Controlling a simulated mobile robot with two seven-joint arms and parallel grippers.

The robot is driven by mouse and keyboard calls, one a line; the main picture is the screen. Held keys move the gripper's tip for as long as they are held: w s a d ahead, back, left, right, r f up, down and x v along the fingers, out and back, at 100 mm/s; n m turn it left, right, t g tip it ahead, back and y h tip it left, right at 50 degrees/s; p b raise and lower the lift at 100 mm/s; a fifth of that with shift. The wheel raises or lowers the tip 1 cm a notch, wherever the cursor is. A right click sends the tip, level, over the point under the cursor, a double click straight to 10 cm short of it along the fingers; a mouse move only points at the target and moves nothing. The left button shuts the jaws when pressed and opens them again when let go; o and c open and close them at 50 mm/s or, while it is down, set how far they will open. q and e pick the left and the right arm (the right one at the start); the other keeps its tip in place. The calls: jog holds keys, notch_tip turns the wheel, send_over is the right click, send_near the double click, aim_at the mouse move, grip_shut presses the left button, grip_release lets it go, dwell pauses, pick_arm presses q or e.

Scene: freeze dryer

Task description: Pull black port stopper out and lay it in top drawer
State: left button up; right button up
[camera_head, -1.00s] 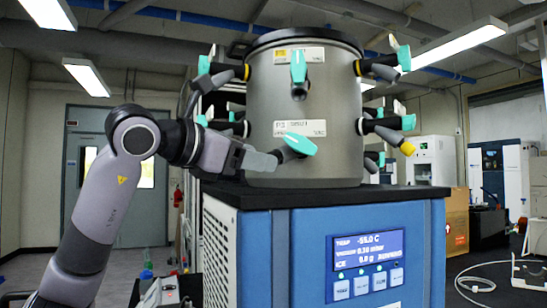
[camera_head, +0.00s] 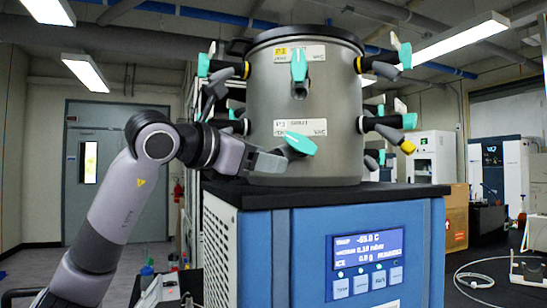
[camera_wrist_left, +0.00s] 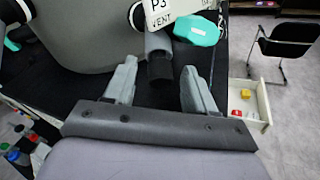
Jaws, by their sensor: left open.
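The black port stopper (camera_wrist_left: 161,68) caps the end of a grey port tube (camera_wrist_left: 156,43) on the P3 VENT port in the left wrist view. My left gripper (camera_wrist_left: 160,78) is open, with one finger on each side of the stopper and a visible gap to each. In the head view my left gripper (camera_head: 272,160) is at the lower front of the steel chamber (camera_head: 270,105), beside the teal valve handle (camera_head: 301,144); the stopper is hidden there. An open white drawer (camera_wrist_left: 262,118) is at the right in the wrist view. My right gripper is not in view.
Several other ports with teal handles surround the chamber, including one with a yellow tip (camera_head: 407,147). The black top (camera_head: 335,192) of the blue cabinet lies below the gripper. Red and yellow items lie in the drawer. A black chair (camera_wrist_left: 285,45) stands behind it.

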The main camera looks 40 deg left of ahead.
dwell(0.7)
pick_arm(q)
grip_shut()
jog(key=shift+a, duration=0.1)
jog(key=shift+s+f, duration=0.1)
jog(key=shift+s, duration=0.15)
jog(key=shift+s+a+f+b, duration=0.1)
jog(key=shift+s+f+b, duration=0.3)
jog(key=shift+s, duration=0.45)
jog(key=shift+s+a+f+b, duration=0.15)
jog(key=shift+s+b, duration=0.3)
jog(key=shift+s, duration=0.45)
jog(key=shift+s+f+b, duration=0.3)
jog(key=shift+s+b, duration=0.15)
jog(key=shift+s, duration=0.4)
